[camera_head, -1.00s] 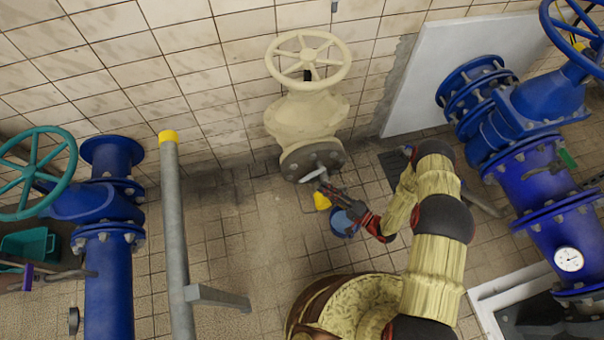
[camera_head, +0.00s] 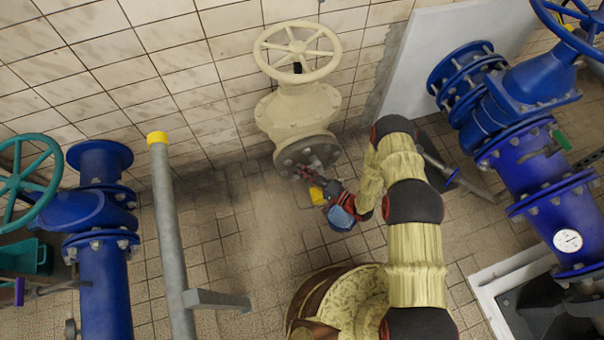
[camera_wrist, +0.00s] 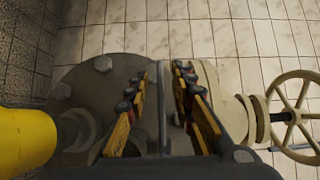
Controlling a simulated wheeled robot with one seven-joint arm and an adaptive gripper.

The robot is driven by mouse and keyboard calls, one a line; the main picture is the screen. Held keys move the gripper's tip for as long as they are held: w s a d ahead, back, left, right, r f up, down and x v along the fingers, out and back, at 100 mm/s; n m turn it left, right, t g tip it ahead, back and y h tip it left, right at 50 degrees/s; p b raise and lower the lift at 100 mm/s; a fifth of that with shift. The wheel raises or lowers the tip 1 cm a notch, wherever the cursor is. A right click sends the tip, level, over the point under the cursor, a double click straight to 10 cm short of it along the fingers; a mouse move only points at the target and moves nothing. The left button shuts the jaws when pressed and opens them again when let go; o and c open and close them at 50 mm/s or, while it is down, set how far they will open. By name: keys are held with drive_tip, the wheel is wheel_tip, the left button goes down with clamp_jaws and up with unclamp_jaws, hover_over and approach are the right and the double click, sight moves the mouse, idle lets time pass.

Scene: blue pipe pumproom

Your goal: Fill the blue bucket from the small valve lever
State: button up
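The small valve lever (camera_wrist: 163,105) appears as a thin grey bar in front of the grey flange in the wrist view. My gripper (camera_wrist: 161,70) is open, with its yellow and black fingers on either side of this bar and gaps visible. In the head view, my gripper (camera_head: 305,173) is at the flange's lower front. A yellow spout-like part (camera_head: 317,195) is beside it, also large at left in the wrist view (camera_wrist: 25,140). Water is not visible.
The cream valve (camera_head: 298,112) with its handwheel (camera_head: 297,48) stands at the wall. A grey post (camera_head: 170,230) with a yellow cap and a blue pipe (camera_head: 105,280) are left. Blue pipework (camera_head: 545,170) is right. Floor left of the bucket is clear.

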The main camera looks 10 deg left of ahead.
drive_tip(key=c, duration=0.3)
clamp_jaws()
idle(0.7)
